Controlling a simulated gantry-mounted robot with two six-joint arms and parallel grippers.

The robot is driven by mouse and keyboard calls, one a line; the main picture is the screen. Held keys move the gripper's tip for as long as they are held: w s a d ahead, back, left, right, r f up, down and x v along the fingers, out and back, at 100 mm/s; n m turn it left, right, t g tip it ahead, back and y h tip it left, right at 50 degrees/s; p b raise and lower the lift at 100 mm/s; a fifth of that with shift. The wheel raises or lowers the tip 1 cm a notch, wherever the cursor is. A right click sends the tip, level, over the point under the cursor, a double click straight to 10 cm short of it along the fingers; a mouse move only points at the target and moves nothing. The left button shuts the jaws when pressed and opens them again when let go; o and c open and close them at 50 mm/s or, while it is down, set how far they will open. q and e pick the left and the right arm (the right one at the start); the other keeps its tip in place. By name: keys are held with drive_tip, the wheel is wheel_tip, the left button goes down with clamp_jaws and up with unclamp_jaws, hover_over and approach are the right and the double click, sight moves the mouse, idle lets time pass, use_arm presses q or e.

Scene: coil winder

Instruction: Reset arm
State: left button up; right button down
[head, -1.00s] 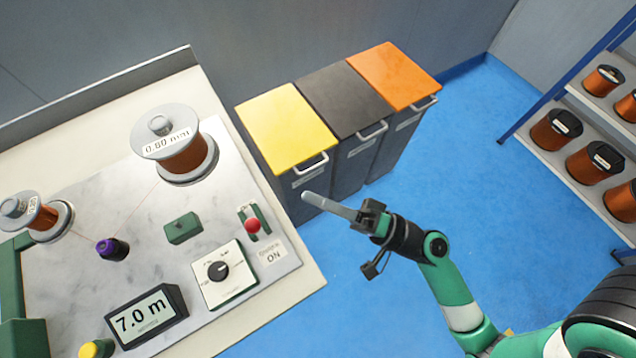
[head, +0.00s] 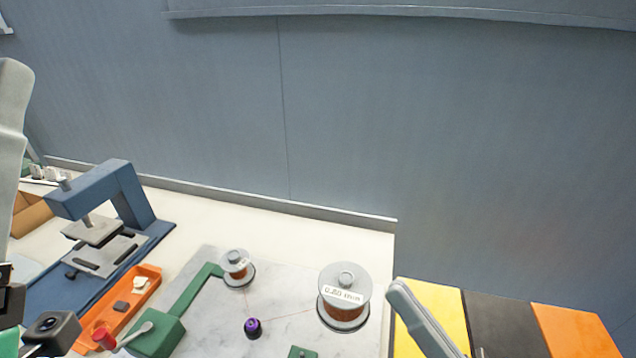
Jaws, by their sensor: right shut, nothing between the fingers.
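My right gripper (head: 400,290) shows at the lower right as a grey finger pointing up and left, in front of the yellow bin lid. It is shut and holds nothing; its base is below the picture. My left gripper (head: 14,80) is at the left edge, close to the camera and cut off. A grey finger points up there, and I cannot tell whether it is open. The coil winder's pale marble plate (head: 285,285) carries a large copper wire spool (head: 344,290), a small spool (head: 236,266), a purple-topped post (head: 252,327) and a green arm (head: 195,290).
A blue press (head: 120,185) stands at the left on the bench beside an orange tray (head: 145,290) with small parts. Yellow (head: 440,300), black (head: 505,325) and orange (head: 575,330) bin lids are at the lower right. A grey wall (head: 400,110) fills the back.

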wheel_tip(320, 180, up, 16)
drive_tip(key=n+t+p, duration=0.2)
drive_tip(key=n+p, duration=0.1)
drive_tip(key=n, duration=0.1)
wheel_tip(320, 180, up, 8)
drive_tip(key=s+d+m+t+h, duration=0.1)
drive_tip(key=s+d+t+h, duration=0.15)
drive_tip(key=t+h, duration=0.25)
drive_tip(key=w+d+m+t+h, duration=0.25)
drive_tip(key=d+m+h, duration=0.35)
drive_tip(key=h, duration=0.5)
use_arm(q)
wheel_tip(320, 180, up, 43)
drive_tip(key=p, duration=3.8)
use_arm(e)
wheel_tip(320, 180, up, 38)
drive_tip(key=y, duration=0.1)
drive_tip(key=shift+s+r+n, duration=0.25)
drive_tip(key=shift+s+n, duration=0.15)
